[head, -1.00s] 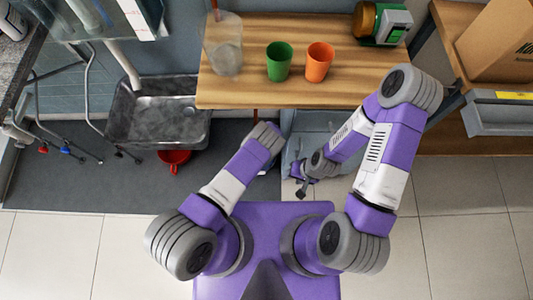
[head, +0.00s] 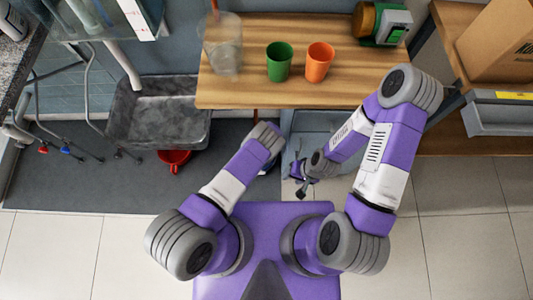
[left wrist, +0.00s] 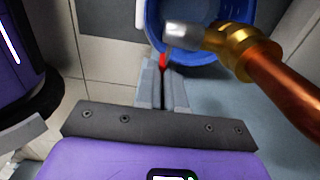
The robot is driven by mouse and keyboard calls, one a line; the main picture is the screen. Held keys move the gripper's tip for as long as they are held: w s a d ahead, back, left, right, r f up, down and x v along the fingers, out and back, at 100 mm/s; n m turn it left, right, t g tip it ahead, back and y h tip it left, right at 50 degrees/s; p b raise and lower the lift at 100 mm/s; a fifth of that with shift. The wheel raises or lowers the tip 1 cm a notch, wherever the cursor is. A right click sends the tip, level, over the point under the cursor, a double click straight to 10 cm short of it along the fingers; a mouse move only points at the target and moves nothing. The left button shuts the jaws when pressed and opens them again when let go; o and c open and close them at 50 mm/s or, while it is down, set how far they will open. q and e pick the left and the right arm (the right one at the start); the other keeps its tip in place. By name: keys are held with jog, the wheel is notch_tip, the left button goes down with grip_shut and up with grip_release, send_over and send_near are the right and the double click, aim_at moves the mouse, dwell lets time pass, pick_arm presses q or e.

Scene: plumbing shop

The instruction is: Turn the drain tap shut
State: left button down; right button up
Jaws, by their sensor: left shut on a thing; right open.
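The drain tap is a brass valve body (left wrist: 238,45) with a grey metal spout on a copper pipe (left wrist: 285,90), seen in the left wrist view. Its red lever (left wrist: 163,62) shows at the tips of my left gripper (left wrist: 163,80). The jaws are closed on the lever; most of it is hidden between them. In the head view, my left arm reaches toward the table's front edge, and its gripper and the tap are hidden there. My right gripper (head: 298,178) is open and empty, in front of the table, to the right of the left arm.
A blue bucket (left wrist: 155,25) is below the spout. The wooden table (head: 330,92) holds a green cup (head: 279,62), an orange cup (head: 319,62) and a clear container (head: 223,45). Front floor tiles are clear.

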pick_arm(q)
jog(key=shift+r, duration=0.1)
dwell(0.8)
jog(key=shift+a+r+h+p, duration=0.15)
jog(key=shift+r+h+p, duration=0.2)
jog(key=shift+h, duration=0.55)
jog(key=shift+r+h, duration=0.1)
jog(key=shift+h, duration=0.4)
jog(key=c, duration=1.2)
grip_release()
jog(key=shift+c, duration=0.2)
